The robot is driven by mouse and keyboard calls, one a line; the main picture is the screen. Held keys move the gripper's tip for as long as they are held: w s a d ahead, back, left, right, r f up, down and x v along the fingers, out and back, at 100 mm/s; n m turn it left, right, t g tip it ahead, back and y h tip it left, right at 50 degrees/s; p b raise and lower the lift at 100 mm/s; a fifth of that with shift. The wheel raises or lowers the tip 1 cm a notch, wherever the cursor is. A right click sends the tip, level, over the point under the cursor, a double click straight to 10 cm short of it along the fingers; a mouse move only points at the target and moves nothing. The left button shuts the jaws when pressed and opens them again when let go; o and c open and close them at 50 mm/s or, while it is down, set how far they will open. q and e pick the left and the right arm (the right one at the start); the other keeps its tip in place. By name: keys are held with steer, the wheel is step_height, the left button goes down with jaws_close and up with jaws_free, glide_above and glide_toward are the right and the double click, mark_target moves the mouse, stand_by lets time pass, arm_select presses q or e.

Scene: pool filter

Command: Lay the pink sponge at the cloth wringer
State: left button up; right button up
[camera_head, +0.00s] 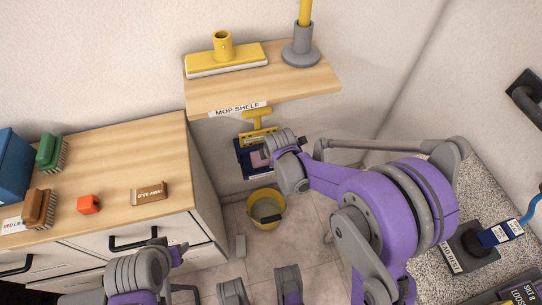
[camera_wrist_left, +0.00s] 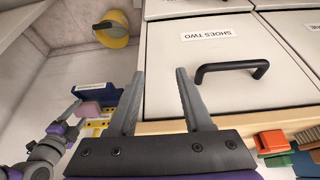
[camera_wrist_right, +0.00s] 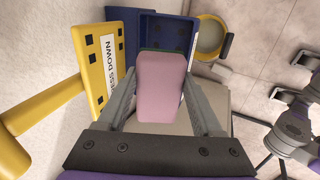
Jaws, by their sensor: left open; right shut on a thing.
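The pink sponge (camera_wrist_right: 162,88) is between the fingers of my right gripper (camera_wrist_right: 163,100), which is shut on it. In the right wrist view the sponge is in front of the blue plate of the cloth wringer (camera_wrist_right: 172,30); I cannot tell whether they touch. The wringer's yellow plate (camera_wrist_right: 95,62), with a "press down" label and a thick yellow handle, stands beside it. In the head view the wringer (camera_head: 240,158) is under the mop shelf, partly hidden by my right gripper (camera_head: 268,155). My left gripper (camera_wrist_left: 158,95) is open and empty near the drawers.
A yellow bucket (camera_head: 266,207) stands on the floor below the wringer. The mop shelf (camera_head: 262,85) holds a yellow mop head (camera_head: 226,57) and a grey holder. The counter (camera_head: 100,165) at left carries brushes and small blocks. A speckled counter (camera_head: 480,220) is at right.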

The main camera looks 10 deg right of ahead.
steer(key=shift+b+x, duration=1.55)
steer(key=shift+x, duration=1.2)
steer(key=o, duration=1.2)
steer(key=shift+o, duration=0.2)
steer(key=shift+f, duration=0.1)
steer(key=shift+s, duration=0.1)
steer(key=p+v, duration=0.2)
steer(key=v, duration=0.9)
steer(key=shift+p, duration=0.35)
